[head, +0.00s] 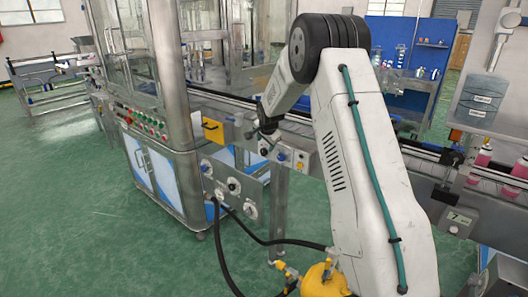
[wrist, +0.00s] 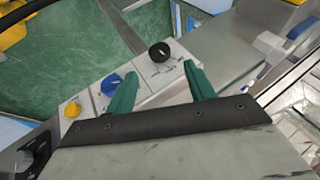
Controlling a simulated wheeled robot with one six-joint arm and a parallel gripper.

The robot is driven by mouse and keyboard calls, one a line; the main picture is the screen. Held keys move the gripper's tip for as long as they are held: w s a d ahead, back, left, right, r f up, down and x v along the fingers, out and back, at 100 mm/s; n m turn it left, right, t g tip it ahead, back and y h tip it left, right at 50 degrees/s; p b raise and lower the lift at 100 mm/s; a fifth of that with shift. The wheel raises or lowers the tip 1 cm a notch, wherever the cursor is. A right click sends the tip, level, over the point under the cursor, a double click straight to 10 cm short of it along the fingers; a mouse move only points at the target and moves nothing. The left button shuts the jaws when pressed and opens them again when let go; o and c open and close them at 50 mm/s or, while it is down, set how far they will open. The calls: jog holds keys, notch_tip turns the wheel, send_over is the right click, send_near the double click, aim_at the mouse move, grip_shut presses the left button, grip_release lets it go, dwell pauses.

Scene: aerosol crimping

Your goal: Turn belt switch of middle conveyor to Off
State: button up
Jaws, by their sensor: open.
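My gripper (head: 266,145) is at a small grey control panel (head: 305,154) on the front of the middle conveyor (head: 232,104). In the wrist view its two teal fingers (wrist: 159,69) are open and empty. A black rotary knob (wrist: 160,52) with a pale pointer mark lies between and just beyond the fingertips; I cannot tell if they touch it. Beside it on the panel (wrist: 139,88) are a blue knob (wrist: 111,83) and a yellow button (wrist: 72,110). The blue knob also shows in the head view (head: 281,157). Labels are too small to read, so the switch's setting is unclear.
A lower panel with several dials (head: 233,186) and black hoses stands left below my gripper. A glass-walled machine (head: 150,60) stands at the left. A yellow device (head: 325,280) is low in front. Green floor is open at the left.

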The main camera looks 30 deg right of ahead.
aim_at(264, 150)
jog(key=x, duration=0.7)
jog(key=shift+f, duration=0.2)
jog(key=c, duration=1)
